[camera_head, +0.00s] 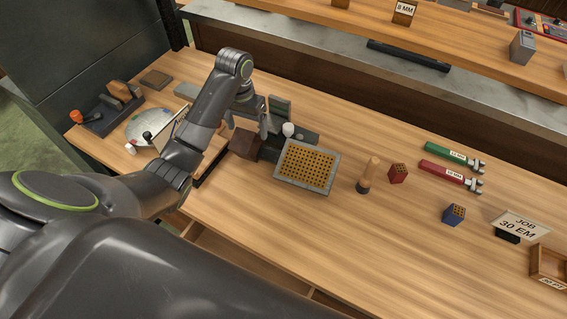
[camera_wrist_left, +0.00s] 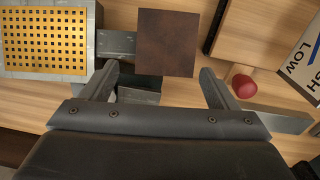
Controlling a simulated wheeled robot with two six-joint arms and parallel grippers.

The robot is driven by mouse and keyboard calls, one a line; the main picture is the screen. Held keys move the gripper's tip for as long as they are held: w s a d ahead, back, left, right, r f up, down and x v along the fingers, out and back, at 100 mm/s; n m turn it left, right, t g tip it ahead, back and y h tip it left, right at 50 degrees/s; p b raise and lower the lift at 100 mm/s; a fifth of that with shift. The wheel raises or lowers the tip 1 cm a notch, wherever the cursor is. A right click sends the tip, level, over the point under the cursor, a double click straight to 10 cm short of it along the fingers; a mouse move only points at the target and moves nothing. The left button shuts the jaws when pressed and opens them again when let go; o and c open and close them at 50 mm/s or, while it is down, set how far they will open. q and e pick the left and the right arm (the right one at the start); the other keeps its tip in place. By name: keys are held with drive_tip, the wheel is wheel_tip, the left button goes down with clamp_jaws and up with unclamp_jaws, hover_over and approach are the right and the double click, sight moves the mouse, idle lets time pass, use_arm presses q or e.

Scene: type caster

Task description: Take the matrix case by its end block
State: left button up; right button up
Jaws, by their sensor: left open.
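The matrix case (camera_head: 308,166) is a grey-framed square plate with a brass-coloured grid, lying on the wooden bench. It shows at the left of the left wrist view (camera_wrist_left: 44,41). A brown block (camera_head: 243,143) stands to its left; it also appears in the left wrist view (camera_wrist_left: 167,43), with a grey bar (camera_wrist_left: 116,44) between it and the case. I cannot tell for sure that it is the end block. My left gripper (camera_head: 246,126) is open and empty, above and behind the brown block. In the wrist view its fingers (camera_wrist_left: 158,82) are spread wider than the block. My right gripper is out of view.
Dark grey machine parts (camera_head: 283,108) and a white knob (camera_head: 288,129) stand close to the left gripper. A wooden-handled tool (camera_head: 369,174), a red block (camera_head: 398,173), a blue block (camera_head: 453,215) and green and red tools lie to the right. The front bench surface is clear.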

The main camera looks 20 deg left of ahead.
sight(246, 134)
use_arm(q)
drive_tip(key=shift+f+b, duration=0.6)
drive_tip(key=shift+f, duration=0.1)
wheel_tip(246, 134, down, 2)
drive_tip(key=shift+s+a+b, duration=0.1)
drive_tip(key=shift+a+b, duration=0.05)
drive_tip(key=shift+b, duration=0.7)
wheel_tip(246, 134, down, 2)
drive_tip(key=shift+r, duration=0.1)
drive_tip(key=c, duration=1.2)
drive_tip(key=shift+o, duration=0.2)
